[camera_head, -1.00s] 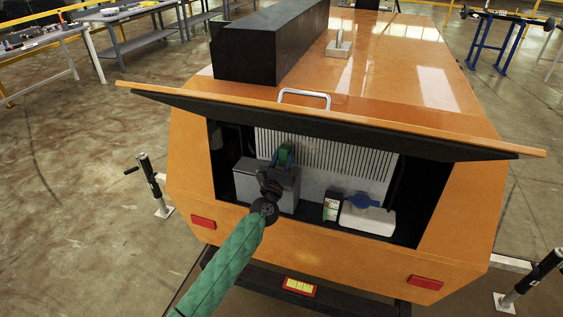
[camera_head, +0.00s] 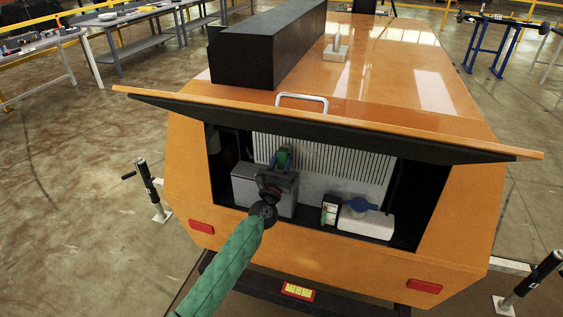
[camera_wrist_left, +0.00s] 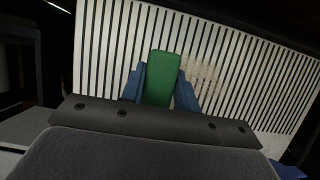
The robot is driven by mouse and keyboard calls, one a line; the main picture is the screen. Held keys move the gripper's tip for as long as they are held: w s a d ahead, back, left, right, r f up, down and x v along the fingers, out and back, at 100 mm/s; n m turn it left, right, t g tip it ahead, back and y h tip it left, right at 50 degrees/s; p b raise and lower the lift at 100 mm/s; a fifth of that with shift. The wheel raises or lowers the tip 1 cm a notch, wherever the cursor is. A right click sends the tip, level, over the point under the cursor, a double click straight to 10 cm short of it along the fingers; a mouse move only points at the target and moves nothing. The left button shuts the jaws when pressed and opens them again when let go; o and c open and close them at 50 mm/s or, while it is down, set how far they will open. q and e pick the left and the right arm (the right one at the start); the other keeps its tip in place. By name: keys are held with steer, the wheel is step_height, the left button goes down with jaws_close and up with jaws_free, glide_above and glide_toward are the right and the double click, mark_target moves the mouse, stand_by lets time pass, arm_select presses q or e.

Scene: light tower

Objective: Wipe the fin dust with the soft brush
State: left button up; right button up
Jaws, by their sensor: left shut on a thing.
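The soft brush shows as a green block (camera_wrist_left: 163,78) between the blue fingers of my left gripper (camera_wrist_left: 160,88) in the left wrist view. The gripper is shut on it. In the head view, my left gripper (camera_head: 279,163) is inside the open bay, in front of the left part of the pale finned panel (camera_head: 335,162). The brush's working end is hidden, so I cannot tell whether it touches the fins. In the left wrist view, a tan dust patch (camera_wrist_left: 203,74) lies on the fins (camera_wrist_left: 109,50), just right of the brush. My right gripper is out of view.
A grey box (camera_head: 245,188) stands below the gripper. A small carton (camera_head: 330,210) and a white container (camera_head: 368,224) with a blue top (camera_head: 360,206) stand to the right. The raised orange flap (camera_head: 400,131) overhangs the bay.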

arm_select(q)
steer(key=shift+w+d+b, duration=0.25)
steer(key=shift+w+b, duration=0.15)
steer(key=shift+w, duration=0.3)
stand_by(0.4)
steer(key=shift+s+d, duration=0.3)
steer(key=shift+d, duration=0.5)
steer(key=shift+s+d, duration=0.3)
steer(key=shift+d, duration=0.5)
steer(key=shift+s+d+b, duration=0.2)
steer(key=shift+s+d, duration=0.1)
steer(key=shift+d, duration=0.8)
steer(key=shift+s+d+b, duration=0.15)
steer(key=shift+s+d, duration=0.2)
steer(key=shift+d, duration=0.75)
steer(key=shift+s+d+b, duration=0.2)
steer(key=shift+s+d, duration=0.1)
steer(key=shift+d, duration=0.8)
steer(key=shift+s+d+b, duration=0.2)
steer(key=shift+s+d, duration=0.05)
steer(key=shift+d, duration=0.55)
steer(key=shift+s+d+b, duration=0.15)
steer(key=shift+s+d, duration=0.1)
steer(key=shift+d, duration=0.5)
